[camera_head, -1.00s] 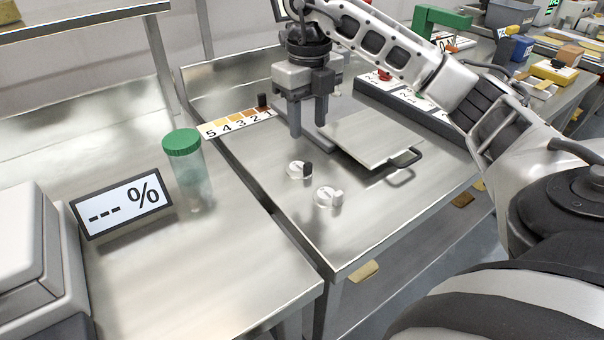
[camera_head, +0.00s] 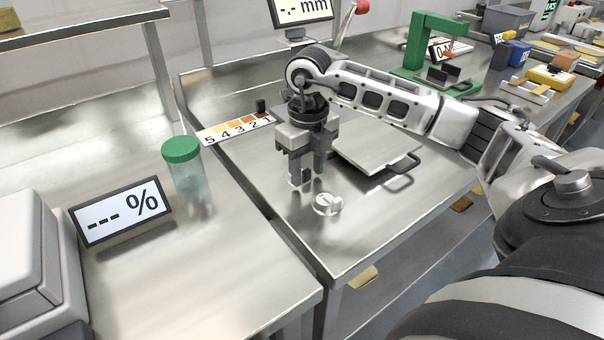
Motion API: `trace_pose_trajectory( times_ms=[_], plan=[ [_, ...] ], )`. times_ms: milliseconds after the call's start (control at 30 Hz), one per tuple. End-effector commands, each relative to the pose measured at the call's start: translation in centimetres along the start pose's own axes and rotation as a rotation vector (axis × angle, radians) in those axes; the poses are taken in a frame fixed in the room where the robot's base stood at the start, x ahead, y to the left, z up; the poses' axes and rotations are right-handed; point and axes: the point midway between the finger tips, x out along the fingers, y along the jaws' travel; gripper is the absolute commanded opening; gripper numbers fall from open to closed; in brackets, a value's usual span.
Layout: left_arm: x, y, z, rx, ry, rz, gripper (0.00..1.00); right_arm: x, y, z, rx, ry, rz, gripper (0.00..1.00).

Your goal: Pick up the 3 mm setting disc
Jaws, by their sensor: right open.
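Two small setting discs lie on the right steel table; no size marking is readable on either. One disc, with a dark grip (camera_head: 306,178), is mostly hidden by my right gripper (camera_head: 307,180). The other, a pale round disc with a raised grip (camera_head: 327,204), lies just in front and to the right, in clear view. My right gripper is open and points down, with its fingers around or just beside the dark grip. Whether they touch it cannot be told. My left gripper is not in view.
A flat metal plate with a dark handle (camera_head: 372,150) lies right of the gripper. A colour strip numbered 5 to 1 (camera_head: 235,128) lies behind left. A green-lidded jar (camera_head: 187,180) and a percent display (camera_head: 120,211) stand left. The table front is clear.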

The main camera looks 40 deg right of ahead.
Motion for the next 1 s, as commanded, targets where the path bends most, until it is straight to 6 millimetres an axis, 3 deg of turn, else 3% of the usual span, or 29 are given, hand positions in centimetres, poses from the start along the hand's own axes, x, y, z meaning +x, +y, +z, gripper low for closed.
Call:
trace_pose_trajectory(
  times_ms=[33,167,467,667,800,1000],
  plan=[
    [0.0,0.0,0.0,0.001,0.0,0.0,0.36,0.0,0.0,0.0,0.0,0.0,0.0,0.33],
    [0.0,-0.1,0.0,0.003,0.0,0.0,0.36,0.0,0.0,0.0,0.0,0.0,0.0,0.0],
    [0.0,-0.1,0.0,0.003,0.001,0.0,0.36,-0.1,0.0,0.0,0.0,-0.001,0.0,0.0],
    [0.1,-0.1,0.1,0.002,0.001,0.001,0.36,-1.1,0.0,0.1,0.001,-0.004,0.0,0.0],
    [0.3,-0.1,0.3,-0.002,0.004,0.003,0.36,-3.6,0.0,-0.1,-0.001,-0.007,0.0,0.0],
    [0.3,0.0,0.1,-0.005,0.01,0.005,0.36,-8.2,1.1,-4.0,-0.003,-0.007,-0.003,0.0]
  ],
)
